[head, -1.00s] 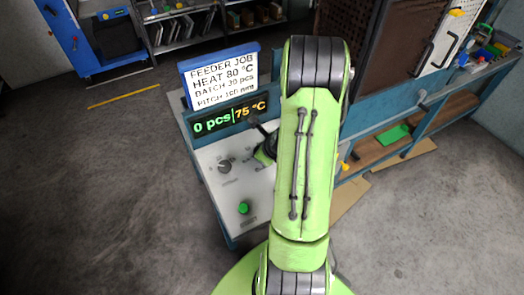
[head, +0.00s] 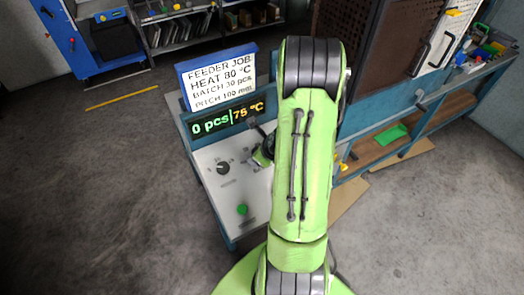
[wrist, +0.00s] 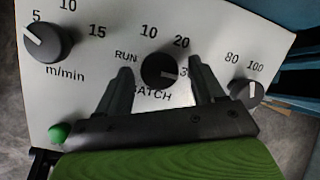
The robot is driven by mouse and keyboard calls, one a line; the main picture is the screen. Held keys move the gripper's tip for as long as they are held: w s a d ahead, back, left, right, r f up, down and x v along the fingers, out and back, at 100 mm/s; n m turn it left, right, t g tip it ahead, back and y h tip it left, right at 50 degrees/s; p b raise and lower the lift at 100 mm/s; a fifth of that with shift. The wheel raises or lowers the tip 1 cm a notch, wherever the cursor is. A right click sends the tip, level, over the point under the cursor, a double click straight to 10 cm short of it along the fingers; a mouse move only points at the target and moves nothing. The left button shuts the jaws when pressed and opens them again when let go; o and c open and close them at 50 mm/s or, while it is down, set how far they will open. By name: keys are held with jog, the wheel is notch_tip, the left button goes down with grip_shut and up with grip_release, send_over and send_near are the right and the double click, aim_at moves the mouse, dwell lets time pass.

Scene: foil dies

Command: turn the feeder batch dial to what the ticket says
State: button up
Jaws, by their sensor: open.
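The ticket (head: 220,82) behind the panel reads FEEDER JOB, HEAT 80 °C, BATCH 30 pcs and a pitch line near 100 mm. The display (head: 226,120) under it reads 0 pcs and 75 °C. In the wrist view the black batch dial (wrist: 158,72) sits above the BATCH label, with RUN, 10, 20 and a partly hidden 3 around it. Its pale mark points right, towards that 3. My gripper (wrist: 161,66) is open, one finger on each side of the dial; I cannot tell whether they touch it. In the head view my arm mostly hides the gripper.
The m/min dial (wrist: 48,42) is left of the batch dial. Another dial (wrist: 245,93), marked 80 and 100, is close to the right finger. A green button (wrist: 59,133) is at lower left. A workbench (head: 440,125) with tools stands to the right.

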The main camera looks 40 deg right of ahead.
jog(key=v, duration=1.5)
jog(key=shift+s+r, duration=0.2)
jog(key=shift+r, duration=0.05)
jog(key=w+a+r+n+y, duration=0.15)
jog(key=a+r+n, duration=0.35)
jog(key=a+n, duration=0.8)
jog(key=s+a+r+n, duration=0.2)
jog(key=s+a+n, duration=0.1)
jog(key=n, duration=0.7)
jog(key=s+a+r+n+g, duration=0.1)
jog(key=s+a+r+n, duration=0.2)
jog(key=n, duration=0.7)
jog(key=shift+s+a+r+n, duration=0.2)
jog(key=shift+s+a+n, duration=0.2)
jog(key=shift+s+a, duration=0.5)
jog(key=shift+w+a, duration=0.1)
jog(key=shift+w, duration=0.05)
